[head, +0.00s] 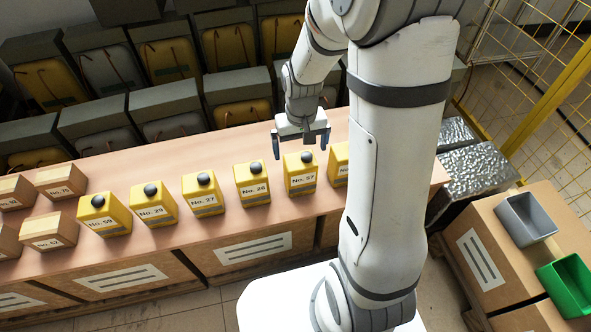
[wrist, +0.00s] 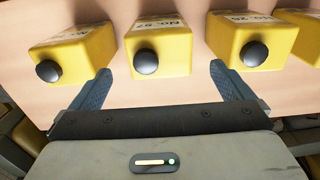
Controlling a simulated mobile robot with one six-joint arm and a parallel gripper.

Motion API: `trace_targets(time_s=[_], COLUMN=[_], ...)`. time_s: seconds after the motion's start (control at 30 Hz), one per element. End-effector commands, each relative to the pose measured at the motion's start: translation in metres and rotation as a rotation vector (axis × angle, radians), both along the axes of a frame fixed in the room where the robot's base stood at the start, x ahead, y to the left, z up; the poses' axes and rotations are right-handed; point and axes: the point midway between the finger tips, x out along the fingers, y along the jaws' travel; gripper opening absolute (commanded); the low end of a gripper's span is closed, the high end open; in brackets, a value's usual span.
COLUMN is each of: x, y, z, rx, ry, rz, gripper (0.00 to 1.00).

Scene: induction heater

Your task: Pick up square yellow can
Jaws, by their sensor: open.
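A row of square yellow cans with black caps stands on the wooden bench. In the head view they include No. 59 (head: 104,215), No. 29 (head: 154,205), No. 27 (head: 203,193), No. 28 (head: 252,184) and No. 57 (head: 300,173). Another can (head: 339,163) is partly hidden by my arm. My gripper (head: 300,142) is open and empty, just above and behind No. 57 in the picture. In the wrist view, a yellow can (wrist: 160,50) appears between the two blue-grey fingers, its cap towards the palm. Neighbouring cans (wrist: 75,45) (wrist: 250,35) lie outside the fingers.
Small brown boxes (head: 48,230) stand at the bench's left end. Dark bins with yellow cases (head: 168,60) line the back. At right are a grey bin (head: 525,220), a green bin (head: 568,285) and a yellow mesh fence (head: 550,95). Gaps between cans are narrow.

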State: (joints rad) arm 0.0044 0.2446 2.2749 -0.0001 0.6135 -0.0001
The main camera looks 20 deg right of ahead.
Motion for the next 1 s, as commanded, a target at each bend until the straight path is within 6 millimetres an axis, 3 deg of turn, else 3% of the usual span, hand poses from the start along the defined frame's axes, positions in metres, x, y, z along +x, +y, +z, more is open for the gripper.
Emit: trace_targets(time_s=[0.03, 0.47, 0.7, 1.0], x=[0.002, 0.002, -0.001, 0.000], y=[0.000, 0.000, 0.000, 0.001], z=[-0.014, -0.055, -0.091, -0.096], rx=[0.000, 0.000, 0.000, 0.000], ry=[0.006, 0.011, 0.011, 0.008], rz=[0.000, 0.001, 0.002, 0.002], gripper=[1.00, 1.00, 1.00, 1.00])
